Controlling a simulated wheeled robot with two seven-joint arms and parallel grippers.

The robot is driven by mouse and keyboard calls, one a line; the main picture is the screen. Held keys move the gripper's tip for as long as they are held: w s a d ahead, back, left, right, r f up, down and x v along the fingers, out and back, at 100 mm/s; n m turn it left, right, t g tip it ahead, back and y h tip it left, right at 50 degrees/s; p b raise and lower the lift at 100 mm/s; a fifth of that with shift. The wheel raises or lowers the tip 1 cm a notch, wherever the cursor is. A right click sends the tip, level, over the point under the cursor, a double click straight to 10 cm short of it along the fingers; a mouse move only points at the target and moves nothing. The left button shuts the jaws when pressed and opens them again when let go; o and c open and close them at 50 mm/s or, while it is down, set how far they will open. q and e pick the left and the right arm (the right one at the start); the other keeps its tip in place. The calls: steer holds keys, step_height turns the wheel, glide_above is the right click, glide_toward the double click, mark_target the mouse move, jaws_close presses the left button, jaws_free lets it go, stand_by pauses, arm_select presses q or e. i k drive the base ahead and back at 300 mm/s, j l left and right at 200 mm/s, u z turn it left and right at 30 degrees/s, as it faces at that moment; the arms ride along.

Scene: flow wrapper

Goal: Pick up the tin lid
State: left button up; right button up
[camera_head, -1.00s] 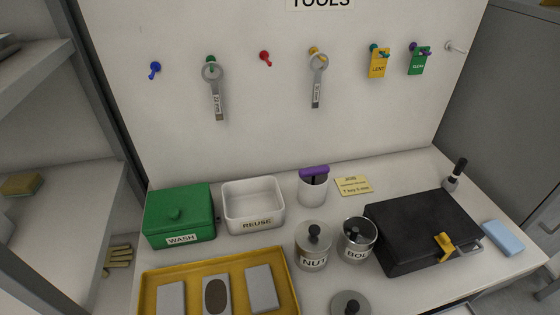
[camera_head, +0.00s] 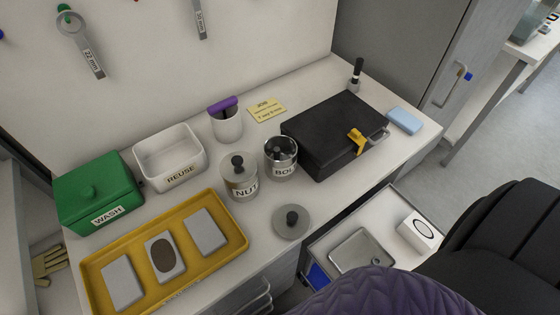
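The tin lid (camera_head: 282,232), a round grey disc with a black knob, lies flat on the bench near its front edge, in front of the tins. The tin marked "BOL" (camera_head: 283,171) stands behind it, with an open-looking top and something dark inside. The tin marked "NUT" (camera_head: 240,190) stands to its left and has a black knob on top. Neither of my grippers is in view.
A yellow tray (camera_head: 216,257) with several grey blocks lies left of the lid. A black case (camera_head: 330,130) lies behind right. An open drawer (camera_head: 318,246) juts out below the bench front. A purple quilted shape (camera_head: 365,293) and black padded shape (camera_head: 490,240) fill the bottom right.

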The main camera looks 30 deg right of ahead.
mark_target(292, 222)
steer(key=z, duration=1.1)
